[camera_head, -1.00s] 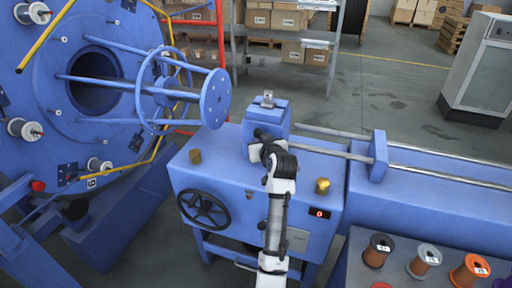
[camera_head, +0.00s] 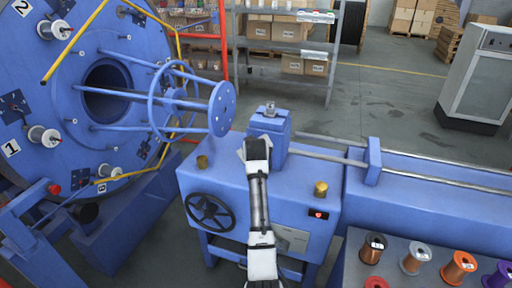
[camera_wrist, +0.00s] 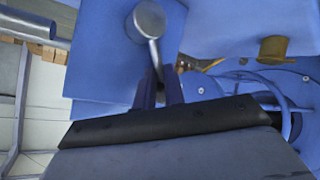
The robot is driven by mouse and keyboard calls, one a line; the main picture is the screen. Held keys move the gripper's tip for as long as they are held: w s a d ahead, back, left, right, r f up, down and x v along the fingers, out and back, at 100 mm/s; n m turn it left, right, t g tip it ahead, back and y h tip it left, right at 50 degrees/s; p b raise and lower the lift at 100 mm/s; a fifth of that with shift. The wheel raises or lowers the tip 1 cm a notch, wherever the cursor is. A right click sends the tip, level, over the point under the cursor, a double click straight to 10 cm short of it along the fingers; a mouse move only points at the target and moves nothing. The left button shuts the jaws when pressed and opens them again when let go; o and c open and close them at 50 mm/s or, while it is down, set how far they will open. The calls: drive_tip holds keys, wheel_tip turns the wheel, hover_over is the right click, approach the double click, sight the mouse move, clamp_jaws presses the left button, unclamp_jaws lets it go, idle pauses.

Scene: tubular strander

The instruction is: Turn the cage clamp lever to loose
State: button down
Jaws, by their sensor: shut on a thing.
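The cage clamp lever shows in the wrist view as a grey round hub (camera_wrist: 150,21) with a thin rod running down from it on a blue block. My gripper (camera_wrist: 160,84) is shut on the rod, its two dark fingers on either side of it. The rod's far end is hidden between the fingers. In the head view my wrist is at the left side of the upright blue block (camera_head: 270,130) on the machine housing; it hides the fingers and the lever there.
The large blue cage (camera_head: 75,100) with wire bobbins and its round end plate (camera_head: 222,108) stand left. Several spools (camera_head: 416,258) stand at lower right.

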drive_tip(key=shift+w+a+r, duration=0.2)
drive_tip(key=shift+a+r, duration=0.2)
drive_tip(key=shift+r, duration=0.4)
drive_tip(key=c, duration=1.5)
unclamp_jaws()
drive_tip(key=shift+w+a+f, duration=0.15)
drive_tip(key=shift+s+f, duration=0.15)
drive_tip(key=shift+s, duration=0.05)
drive_tip(key=b+v, duration=0.3)
drive_tip(key=v, duration=1.1)
